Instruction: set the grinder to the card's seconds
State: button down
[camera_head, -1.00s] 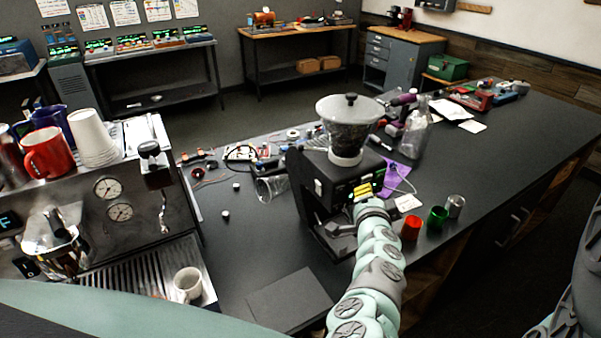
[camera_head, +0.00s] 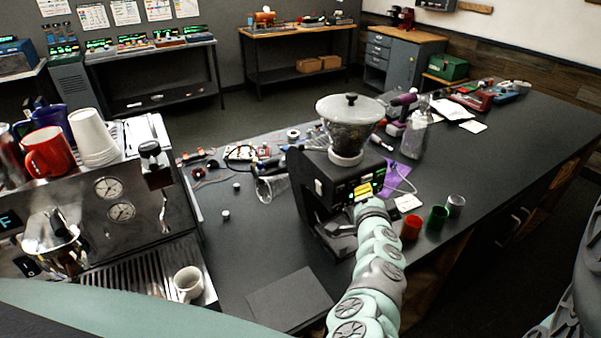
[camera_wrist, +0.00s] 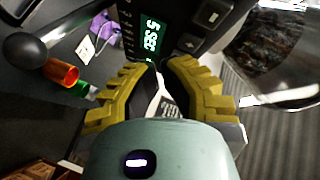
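The black grinder (camera_head: 315,187) stands on the dark counter with a clear hopper (camera_head: 347,125) on top. Its green-lit display (camera_wrist: 151,36) shows rotated characters that I cannot read for certain. Dark buttons, one with a plus mark (camera_wrist: 191,43), sit beside the display. My gripper (camera_wrist: 162,64) has yellow ridged fingers, close in front of the panel. The fingertips are near each other; whether they touch each other or a button is unclear. A small white card (camera_head: 408,202) lies right of the grinder, and it also shows in the wrist view (camera_wrist: 86,48); its writing is not readable.
The espresso machine (camera_head: 140,215) is at left. A dark flat pad (camera_head: 290,299) lies in front.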

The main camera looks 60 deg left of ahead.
dwell(0.4)
jog(key=shift+a+b, duration=0.35)
jog(key=shift+a, duration=0.05)
jog(key=shift+a, duration=0.45)
dwell(0.5)
jog(key=shift+d, duration=0.85)
jog(key=d, duration=0.5)
jog(key=shift+s+p, duration=0.15)
jog(key=shift+p, duration=0.2)
